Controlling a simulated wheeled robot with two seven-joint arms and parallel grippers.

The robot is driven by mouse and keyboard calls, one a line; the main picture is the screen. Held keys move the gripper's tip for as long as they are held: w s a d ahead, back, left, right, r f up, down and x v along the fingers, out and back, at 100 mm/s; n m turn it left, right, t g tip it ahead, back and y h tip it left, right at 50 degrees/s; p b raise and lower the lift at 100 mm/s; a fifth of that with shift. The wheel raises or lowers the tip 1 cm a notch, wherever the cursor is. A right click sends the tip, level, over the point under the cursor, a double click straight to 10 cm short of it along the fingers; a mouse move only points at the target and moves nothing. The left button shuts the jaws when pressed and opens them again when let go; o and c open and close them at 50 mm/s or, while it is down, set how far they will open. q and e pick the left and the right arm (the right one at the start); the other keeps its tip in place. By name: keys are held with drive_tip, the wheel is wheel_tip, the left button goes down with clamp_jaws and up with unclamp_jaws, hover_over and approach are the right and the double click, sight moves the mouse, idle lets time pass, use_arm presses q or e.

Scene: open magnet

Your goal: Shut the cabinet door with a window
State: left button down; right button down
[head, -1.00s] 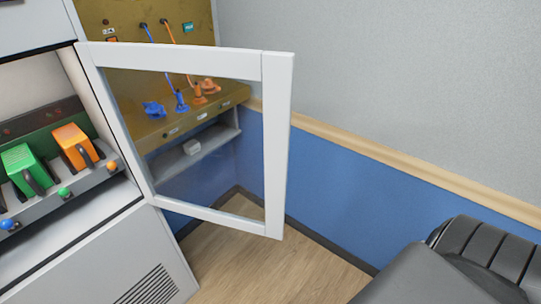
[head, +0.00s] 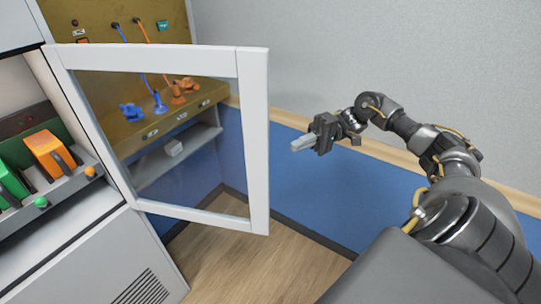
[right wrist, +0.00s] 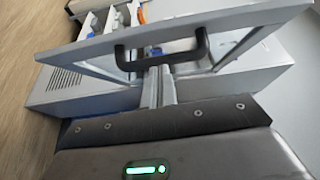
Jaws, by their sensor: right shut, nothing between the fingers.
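The cabinet door (head: 254,150) has a white frame around a clear window and stands wide open, hinged at the cabinet's right edge. In the right wrist view the door (right wrist: 225,24) crosses the upper part, with a dark handle (right wrist: 163,50) on it. My right gripper (head: 296,146) is to the right of the door in the head view, apart from it, pointing left. It is shut and empty. In the right wrist view its fingers (right wrist: 158,85) point toward the door near the handle. My left gripper is not in view.
The open cabinet (head: 75,240) holds a green block (head: 10,185) and an orange block (head: 48,154) on a shelf with coloured knobs. Behind the door is a yellow-brown panel (head: 105,70) with blue and orange cables. A blue and grey wall (head: 300,190) is behind my right arm.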

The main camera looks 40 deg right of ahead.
drive_tip(key=a+p, duration=0.5)
drive_tip(key=a, duration=0.5)
drive_tip(key=shift+w+r+p, duration=0.35)
drive_tip(key=shift+p, duration=0.05)
